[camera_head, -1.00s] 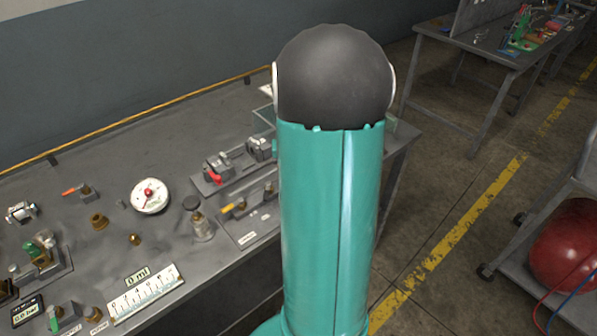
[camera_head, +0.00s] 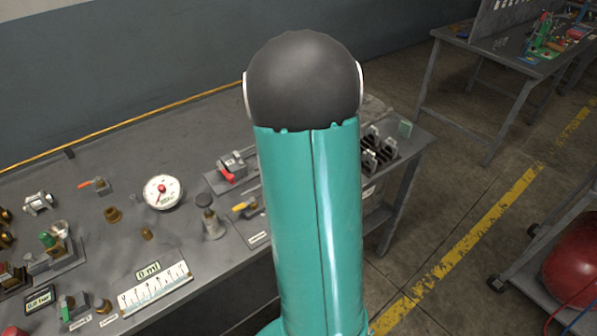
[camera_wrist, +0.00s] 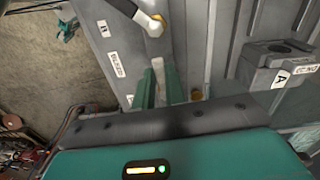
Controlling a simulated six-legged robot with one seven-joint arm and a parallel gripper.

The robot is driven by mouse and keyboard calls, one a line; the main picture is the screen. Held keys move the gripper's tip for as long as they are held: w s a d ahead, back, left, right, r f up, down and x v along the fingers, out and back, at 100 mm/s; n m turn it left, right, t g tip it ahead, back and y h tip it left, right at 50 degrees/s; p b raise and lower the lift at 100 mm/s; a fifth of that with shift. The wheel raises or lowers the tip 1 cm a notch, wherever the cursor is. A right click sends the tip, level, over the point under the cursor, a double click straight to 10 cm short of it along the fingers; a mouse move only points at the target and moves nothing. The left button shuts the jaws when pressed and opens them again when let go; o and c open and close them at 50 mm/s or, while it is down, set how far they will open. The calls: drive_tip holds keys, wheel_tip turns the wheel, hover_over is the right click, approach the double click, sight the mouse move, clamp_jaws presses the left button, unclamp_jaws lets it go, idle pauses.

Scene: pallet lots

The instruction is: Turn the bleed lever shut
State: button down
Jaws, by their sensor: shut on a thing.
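My gripper (camera_wrist: 159,86) shows in the wrist view with its two green fingers pointing at a grey panel. A white label reading BLEED (camera_wrist: 116,64) is on the panel just left of the fingers. The fingers are close together on a narrow pale piece (camera_wrist: 158,66), which I take as the bleed lever; most of it is hidden between them. Beyond the fingertips is a black and white handle (camera_wrist: 140,15) with a yellow part by its end. In the head view my arm hides the gripper and whatever it holds.
The bench (camera_head: 90,235) carries a round gauge (camera_head: 162,192), a red-handled valve (camera_head: 230,168), a yellow-handled part (camera_head: 244,207) and a scale reading 0 ml (camera_head: 155,288). In the wrist view a block marked A (camera_wrist: 278,62) stands right of the fingers.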

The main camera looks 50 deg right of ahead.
drive_tip(key=shift+w+m, duration=0.2)
drive_tip(key=shift+m, duration=0.3)
drive_tip(key=c, duration=1.5)
unclamp_jaws()
drive_tip(key=shift+o, duration=0.2)
drive_tip(key=shift+r, duration=0.15)
wheel_tip(320, 180, up, 14)
drive_tip(key=shift+f, duration=0.2)
